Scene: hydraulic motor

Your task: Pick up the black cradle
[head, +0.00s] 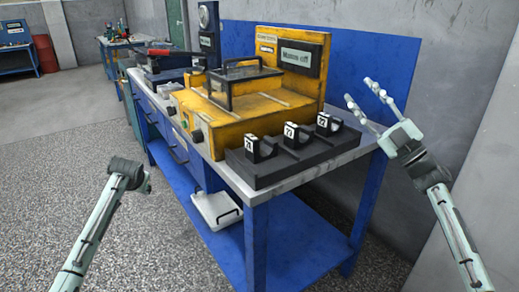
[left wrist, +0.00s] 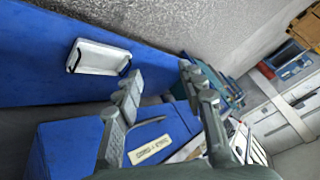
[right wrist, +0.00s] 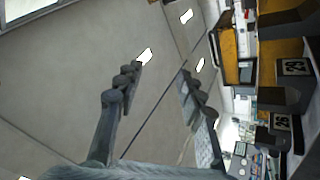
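Three small black cradles with white number labels stand in a row on a dark rack (head: 258,178) at the near end of the bench: left (head: 262,149), middle (head: 294,134) and right (head: 327,123). Two black labelled pieces also show at the right edge of the right wrist view, an upper (right wrist: 285,98) and a lower (right wrist: 290,138). My right gripper (head: 362,92) is open and empty, raised to the right of the rack; its spread fingers show in the right wrist view (right wrist: 158,80). My left gripper (left wrist: 163,82) is open and empty; its fingers are hidden in the head view.
A yellow test unit (head: 235,118) with a black handle stands behind the rack on the blue bench (head: 256,232). A white tray (head: 216,210) lies on the lower shelf; it shows in the left wrist view (left wrist: 100,58). A grey wall is at the right. The floor at left is clear.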

